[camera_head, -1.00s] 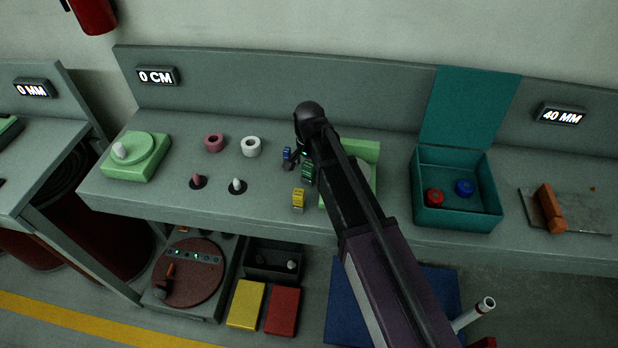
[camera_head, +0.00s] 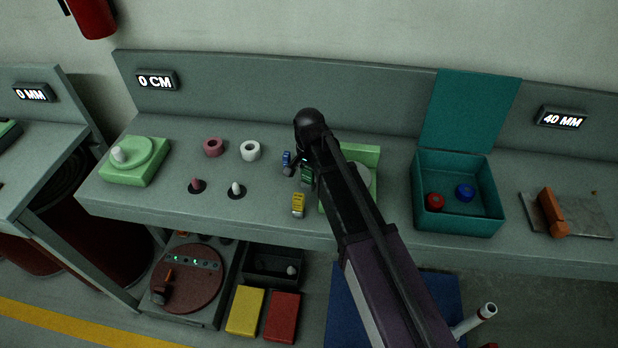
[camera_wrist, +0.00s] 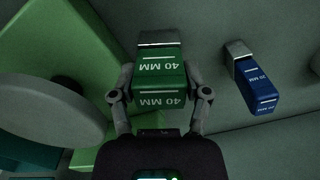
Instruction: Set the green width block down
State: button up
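The green width block, marked 40 MM (camera_wrist: 162,80), is between the two fingers of my gripper (camera_wrist: 160,82) in the wrist view. The fingers appear to touch both of its sides. In the head view the green block (camera_head: 307,176) shows just left of my arm, at the bench top. I cannot tell whether its underside touches the bench. A blue block marked 20 MM (camera_wrist: 258,88) is to its right in the wrist view; the blue block also shows in the head view (camera_head: 286,158). A yellow block (camera_head: 298,205) is nearer the bench's front edge.
A light green fixture with a grey disc (camera_wrist: 50,108) is close on the left in the wrist view. Rings (camera_head: 250,151) and small pegs (camera_head: 236,189) are on the bench's left part. An open teal box (camera_head: 480,220) stands to the right. Bare bench lies around the yellow block.

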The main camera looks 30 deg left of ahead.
aim_at(309, 168)
grip_shut()
jog(key=shift+r, duration=0.15)
notch_tip(309, 168, up, 3)
jog(key=p, duration=0.3)
jog(key=shift+r+p, duration=0.2)
jog(key=shift+p, duration=0.15)
jog(key=s+d+r+p, duration=0.1)
jog(key=s+d, duration=1)
jog(key=shift+s+r, duration=0.15)
jog(key=shift+s, duration=0.1)
